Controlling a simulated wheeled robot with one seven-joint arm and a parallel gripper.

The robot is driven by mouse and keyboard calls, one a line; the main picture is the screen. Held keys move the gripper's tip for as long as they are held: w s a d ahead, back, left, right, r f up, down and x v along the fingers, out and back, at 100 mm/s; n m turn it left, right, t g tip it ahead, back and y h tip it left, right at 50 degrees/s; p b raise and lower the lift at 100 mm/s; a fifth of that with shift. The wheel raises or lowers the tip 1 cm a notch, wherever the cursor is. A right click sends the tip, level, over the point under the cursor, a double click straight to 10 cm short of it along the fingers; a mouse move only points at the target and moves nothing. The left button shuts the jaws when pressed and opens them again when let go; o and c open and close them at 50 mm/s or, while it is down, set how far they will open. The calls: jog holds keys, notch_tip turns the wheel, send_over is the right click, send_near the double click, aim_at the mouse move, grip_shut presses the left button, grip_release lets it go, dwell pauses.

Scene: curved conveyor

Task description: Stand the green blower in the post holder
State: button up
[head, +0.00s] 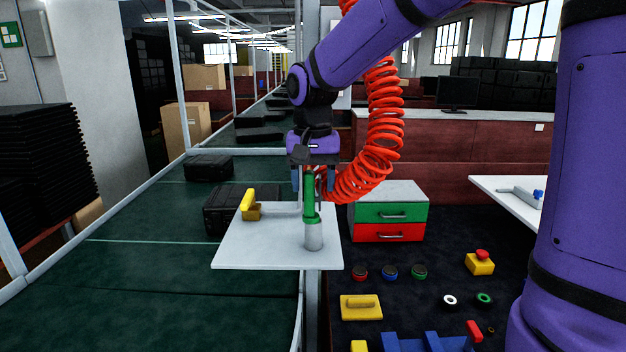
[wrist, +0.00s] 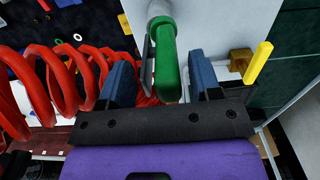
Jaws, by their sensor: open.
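The green blower (head: 309,195) stands upright with its lower end at the top of the grey cylindrical post holder (head: 313,238). It appears seated in the holder, though the joint itself is hidden. The holder stands on a white board (head: 245,250). My gripper (head: 313,190) points down over the blower's upper part and is open, with one blue finger on each side. In the wrist view, the blower (wrist: 167,65) lies between the two spread fingers, with gaps visible on both sides. The holder (wrist: 160,10) shows partly beyond it.
A yellow piece on a brass block (head: 250,207) stands on the board's left. A green-and-red drawer unit (head: 390,212) is close on the right. A red coiled hose (head: 385,130) hangs beside my arm. Black cases (head: 208,167) lie on the green conveyor (head: 130,260). Buttons and blocks cover the dark table.

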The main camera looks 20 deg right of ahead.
jog(key=shift+r, duration=0.1)
notch_tip(320, 180, up, 11)
jog(key=shift+f, duration=0.2)
dwell(0.6)
jog(key=s+d+f+n+t, duration=0.1)
jog(key=s+d+f, duration=0.1)
jog(key=s, duration=0.5)
jog(key=s+d+f+n+t, duration=0.2)
jog(key=s, duration=0.6)
jog(key=s+d+f+n+t, duration=0.1)
jog(key=s+d+f+t, duration=0.1)
jog(key=s, duration=0.6)
jog(key=shift+d+f+n, duration=0.3)
jog(key=shift+d+f, duration=0.05)
jog(key=shift+d, duration=0.15)
dwell(1.1)
